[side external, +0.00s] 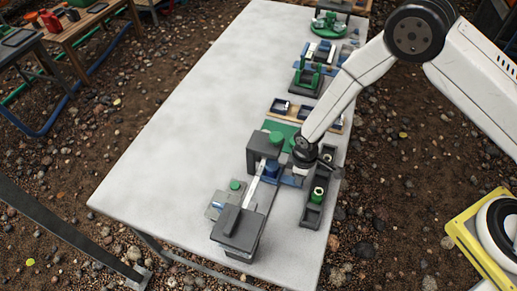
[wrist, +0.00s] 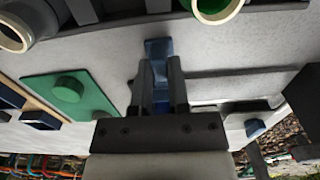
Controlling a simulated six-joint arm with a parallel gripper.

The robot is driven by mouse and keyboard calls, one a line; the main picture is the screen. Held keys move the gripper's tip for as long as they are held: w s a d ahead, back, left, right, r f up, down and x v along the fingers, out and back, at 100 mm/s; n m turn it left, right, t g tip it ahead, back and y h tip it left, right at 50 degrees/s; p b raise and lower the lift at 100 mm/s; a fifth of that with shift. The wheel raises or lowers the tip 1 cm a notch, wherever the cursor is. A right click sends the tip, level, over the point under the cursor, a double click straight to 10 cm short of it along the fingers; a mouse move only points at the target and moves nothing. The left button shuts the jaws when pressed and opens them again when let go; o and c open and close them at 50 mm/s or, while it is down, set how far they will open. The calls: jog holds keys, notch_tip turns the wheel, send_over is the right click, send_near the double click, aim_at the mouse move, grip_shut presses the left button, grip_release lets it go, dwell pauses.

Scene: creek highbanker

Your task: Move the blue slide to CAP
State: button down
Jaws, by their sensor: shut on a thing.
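My gripper (side external: 297,171) is low over the right side of the table, among dark fixtures. In the wrist view my gripper (wrist: 160,78) is shut on the blue slide (wrist: 158,49), whose upper part shows between and beyond the two fingers. In the side view a blue piece (side external: 289,181) shows just below the gripper, partly hidden by it. I cannot read a CAP mark in either view.
A round blue knob (side external: 271,170) stands left of my gripper. A green plate (wrist: 68,95) with a round knob is beside the gripper. The table's left half (side external: 180,150) is clear.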

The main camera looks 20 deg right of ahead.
jog(key=shift+w+d, duration=0.75)
jog(key=shift+w, duration=0.15)
jog(key=c, duration=0.7)
grip_release()
jog(key=shift+r, duration=0.15)
jog(key=shift+s+r, duration=0.1)
jog(key=shift+r, duration=3.25)
